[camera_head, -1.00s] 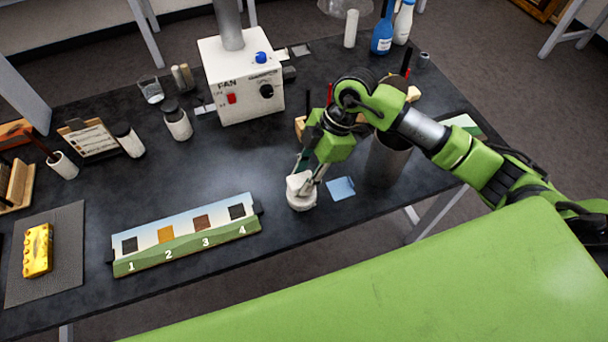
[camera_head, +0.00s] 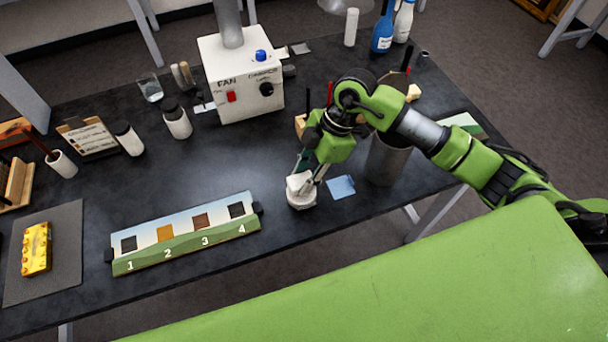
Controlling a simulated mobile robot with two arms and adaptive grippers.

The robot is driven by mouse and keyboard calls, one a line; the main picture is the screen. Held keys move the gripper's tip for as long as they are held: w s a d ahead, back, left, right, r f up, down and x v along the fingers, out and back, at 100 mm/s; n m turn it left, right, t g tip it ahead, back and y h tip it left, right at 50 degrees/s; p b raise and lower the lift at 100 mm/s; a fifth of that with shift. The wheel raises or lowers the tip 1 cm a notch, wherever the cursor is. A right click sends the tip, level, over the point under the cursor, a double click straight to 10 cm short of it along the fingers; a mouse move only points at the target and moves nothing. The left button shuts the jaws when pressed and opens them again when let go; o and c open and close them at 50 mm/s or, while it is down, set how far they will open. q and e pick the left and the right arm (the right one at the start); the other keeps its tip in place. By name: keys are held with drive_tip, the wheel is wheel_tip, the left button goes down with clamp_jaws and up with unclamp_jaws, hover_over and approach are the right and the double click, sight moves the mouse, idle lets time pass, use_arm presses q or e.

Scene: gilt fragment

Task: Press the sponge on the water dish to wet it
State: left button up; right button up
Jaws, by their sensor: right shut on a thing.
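My right gripper (camera_head: 304,185) points down at the front middle of the black table. It is shut on a small pale block, which I take to be the sponge (camera_head: 295,183). The sponge is right at the top of a round white dish (camera_head: 302,203), the water dish. The fingers and the sponge hide most of the dish's inside. I cannot tell how firmly the sponge presses or whether it is wet. My left gripper is not in view.
A flat blue square (camera_head: 341,187) lies just right of the dish, and a grey cylinder (camera_head: 388,162) stands beyond it. A numbered board (camera_head: 190,243) lies to the left. A white fan box (camera_head: 242,85) stands behind. Bare table lies between box and board.

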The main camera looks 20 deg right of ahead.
sight(304, 179)
drive_tip(key=shift+f, duration=0.45)
drive_tip(key=shift+s+f, duration=0.1)
drive_tip(key=shift+f, duration=0.05)
idle(1.4)
wheel_tip(304, 179, up, 7)
drive_tip(key=p, duration=0.6)
idle(1.0)
